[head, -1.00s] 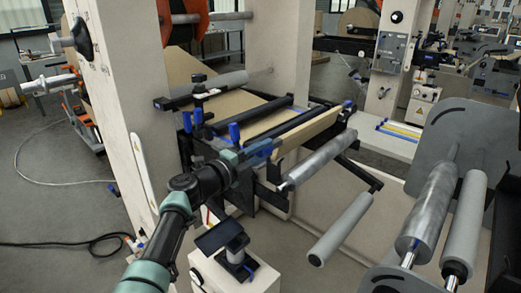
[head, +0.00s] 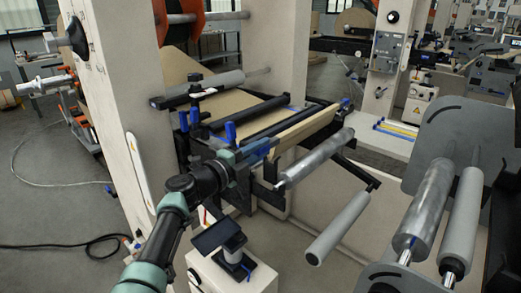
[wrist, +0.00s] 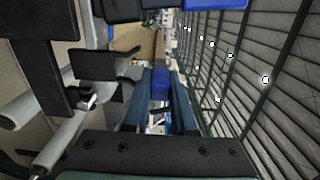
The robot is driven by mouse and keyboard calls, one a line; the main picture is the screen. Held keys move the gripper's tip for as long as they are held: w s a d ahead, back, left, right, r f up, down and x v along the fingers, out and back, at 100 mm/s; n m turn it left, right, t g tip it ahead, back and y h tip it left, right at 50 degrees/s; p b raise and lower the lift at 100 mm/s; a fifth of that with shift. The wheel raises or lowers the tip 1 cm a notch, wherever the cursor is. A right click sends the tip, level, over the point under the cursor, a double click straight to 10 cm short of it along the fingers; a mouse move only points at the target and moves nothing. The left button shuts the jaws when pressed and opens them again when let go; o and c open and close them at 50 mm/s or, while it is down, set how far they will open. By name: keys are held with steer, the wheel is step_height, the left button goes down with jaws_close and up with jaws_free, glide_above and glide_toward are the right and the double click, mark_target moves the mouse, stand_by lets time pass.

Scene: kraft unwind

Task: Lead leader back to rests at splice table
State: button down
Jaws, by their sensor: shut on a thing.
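The brown kraft leader (head: 238,104) runs over the splice table (head: 180,143), under dark crossbars. A tan strip (head: 308,128) at its front edge reaches from my gripper to the table's far right end. My gripper (head: 268,147) is at the near front corner of the table, at the near end of that strip. In the wrist view my gripper (wrist: 160,88) has its two blue-grey fingers closed on a blue block (wrist: 160,84), with the tan strip (wrist: 158,50) running away beyond it. I cannot tell whether the strip touches any rests.
A metal roller (head: 316,158) and a grey roller (head: 342,222) stand out in front of the table. Blue upright knobs (head: 230,131) stand close to my gripper. A small dark screen (head: 217,234) on a white box is below my arm. More rollers (head: 430,208) are at right.

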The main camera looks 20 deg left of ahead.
steer(key=shift+f, duration=0.1)
steer(key=shift+f+b, duration=0.75)
steer(key=shift+b, duration=0.05)
steer(key=shift+f, duration=0.1)
stand_by(0.5)
steer(key=shift+f+b, duration=1.35)
steer(key=shift+b, duration=0.05)
steer(key=shift+f+b, duration=0.3)
steer(key=c, duration=0.7)
jaws_free()
steer(key=shift+o, duration=0.2)
steer(key=shift+s+a, duration=0.1)
